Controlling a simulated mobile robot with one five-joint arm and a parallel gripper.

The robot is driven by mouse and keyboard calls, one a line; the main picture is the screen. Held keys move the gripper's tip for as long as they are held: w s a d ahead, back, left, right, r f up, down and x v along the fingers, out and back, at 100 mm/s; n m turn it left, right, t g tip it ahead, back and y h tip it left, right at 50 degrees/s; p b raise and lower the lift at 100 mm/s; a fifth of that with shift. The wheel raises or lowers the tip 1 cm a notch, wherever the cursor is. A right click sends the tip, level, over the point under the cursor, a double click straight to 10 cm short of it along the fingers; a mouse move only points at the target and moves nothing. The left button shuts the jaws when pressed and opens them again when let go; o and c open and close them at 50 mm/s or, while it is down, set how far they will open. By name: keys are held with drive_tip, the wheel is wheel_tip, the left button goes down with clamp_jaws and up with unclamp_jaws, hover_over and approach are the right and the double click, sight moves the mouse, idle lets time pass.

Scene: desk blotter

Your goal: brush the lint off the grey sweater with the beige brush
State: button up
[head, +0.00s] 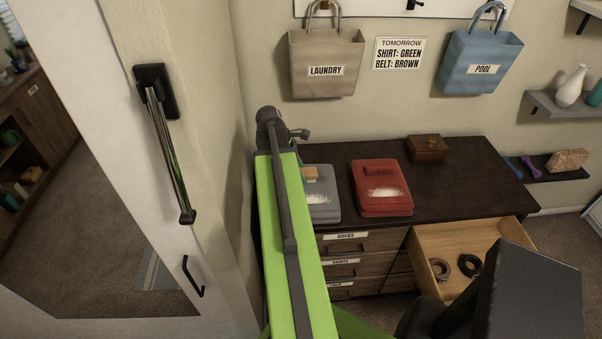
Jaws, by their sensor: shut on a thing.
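The grey sweater (326,212) lies folded on the dark dresser top, partly hidden behind my green arm. A patch of white lint (321,198) lies on its front part. The beige brush (312,174) is at the sweater's back part, behind the lint in this view. My gripper (300,161) is at the brush and shut on it, mostly hidden by my arm. I cannot tell whether the brush touches the cloth.
A red folded sweater (382,204) with white lint lies to the right. A wooden box (427,149) stands behind it. An open drawer (482,237) with rolled belts juts out below. Laundry (325,86) and pool (481,84) bags hang above. A white door (215,270) is at left.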

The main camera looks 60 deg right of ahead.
sight(314, 193)
drive_tip(key=shift+f+b, duration=2.1)
drive_tip(key=shift+f, duration=0.35)
drive_tip(key=shift+f+b, duration=1)
drive_tip(key=shift+s, duration=0.1)
drive_tip(key=shift+s+a+r, duration=0.1)
drive_tip(key=shift+s+a, duration=0.45)
drive_tip(key=shift+a, duration=0.25)
drive_tip(key=shift+s+a, duration=0.5)
drive_tip(key=shift+a, duration=0.25)
drive_tip(key=shift+s+d, duration=0.4)
drive_tip(key=shift+s, duration=0.2)
drive_tip(key=shift+w+d, duration=0.55)
drive_tip(key=shift+d, duration=0.3)
drive_tip(key=shift+w+d, duration=0.55)
drive_tip(key=shift+d, duration=0.25)
drive_tip(key=shift+w+d, duration=0.5)
drive_tip(key=shift+d, duration=0.25)
drive_tip(key=shift+w+d, duration=0.5)
drive_tip(key=shift+d, duration=0.25)
drive_tip(key=shift+s+d, duration=0.45)
drive_tip(key=shift+s, duration=0.2)
drive_tip(key=shift+s+a+f, duration=0.1)
drive_tip(key=shift+s+a, duration=0.45)
drive_tip(key=shift+a, duration=0.3)
drive_tip(key=shift+s+a+f, duration=0.1)
drive_tip(key=shift+s+a, duration=0.45)
drive_tip(key=shift+a, duration=0.3)
